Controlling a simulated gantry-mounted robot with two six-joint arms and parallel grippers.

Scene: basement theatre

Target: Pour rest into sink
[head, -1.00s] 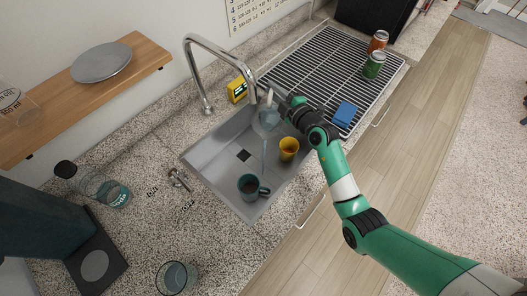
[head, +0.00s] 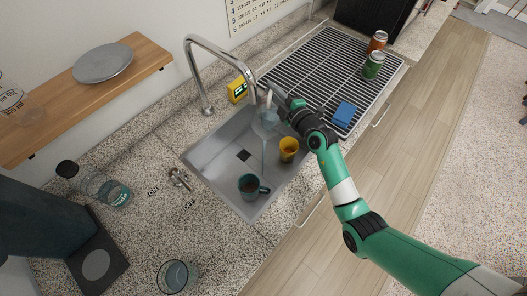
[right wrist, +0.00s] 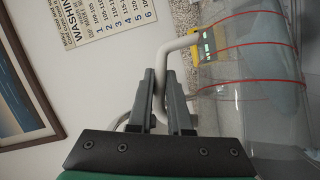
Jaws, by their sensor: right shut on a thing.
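My right gripper (head: 278,98) is shut on the pale handle of a clear jug (head: 265,123), which it holds tilted above the sink (head: 215,158). A thin pale stream falls from the jug into the sink. In the right wrist view, the jaws (right wrist: 166,95) close around the handle, and the clear jug (right wrist: 255,100) with red lines fills the right side. How much liquid is left inside cannot be told. A teal mug (head: 249,188) and a yellow mug (head: 289,147) stand in the sink. My left gripper is not in view.
The curved faucet (head: 222,55) rises behind the sink, close to the jug. A wire rack (head: 320,75) with two cans and a blue sponge (head: 344,114) lies to the right. Glassware, a dark machine (head: 40,215) and a wooden shelf (head: 130,62) are at left.

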